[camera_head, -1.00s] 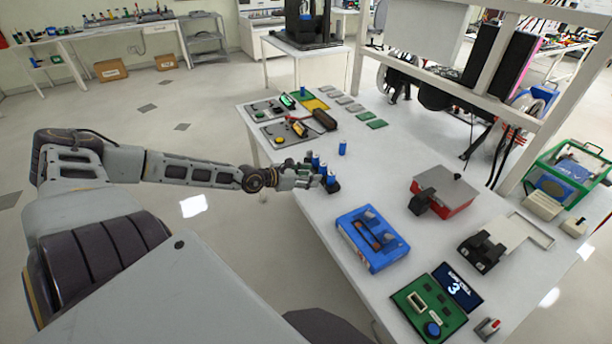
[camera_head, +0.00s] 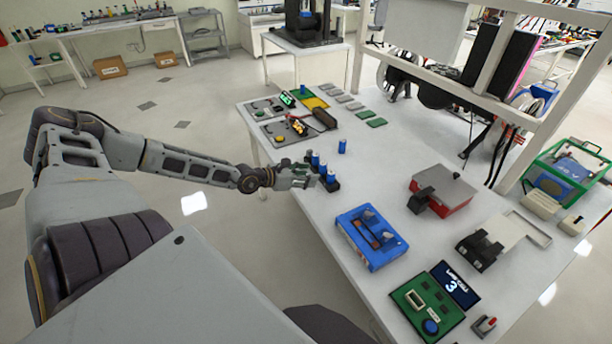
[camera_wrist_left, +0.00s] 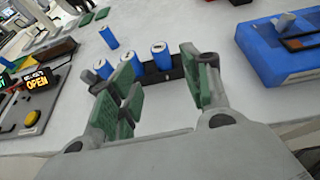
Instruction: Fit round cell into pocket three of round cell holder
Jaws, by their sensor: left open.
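The dark round cell holder (camera_head: 333,186) stands near the table's left edge, with blue round cells upright in it. In the left wrist view three cells show along the holder (camera_wrist_left: 163,77): a left cell (camera_wrist_left: 103,69), a middle cell (camera_wrist_left: 137,66) and a right cell (camera_wrist_left: 161,56). Another blue cell (camera_head: 342,147) stands alone on the table behind the holder; it also shows in the wrist view (camera_wrist_left: 109,38). My left gripper (camera_head: 304,173) is open and empty, just left of the holder. Its green-padded fingers partly hide the holder's ends in the wrist view. My right gripper is not in view.
A blue case (camera_head: 357,252) lies right of the holder, toward the front. A red box (camera_head: 452,197) stands farther right. Boards with lit displays (camera_head: 298,126) lie at the back left. The table between the lone cell and the red box is clear.

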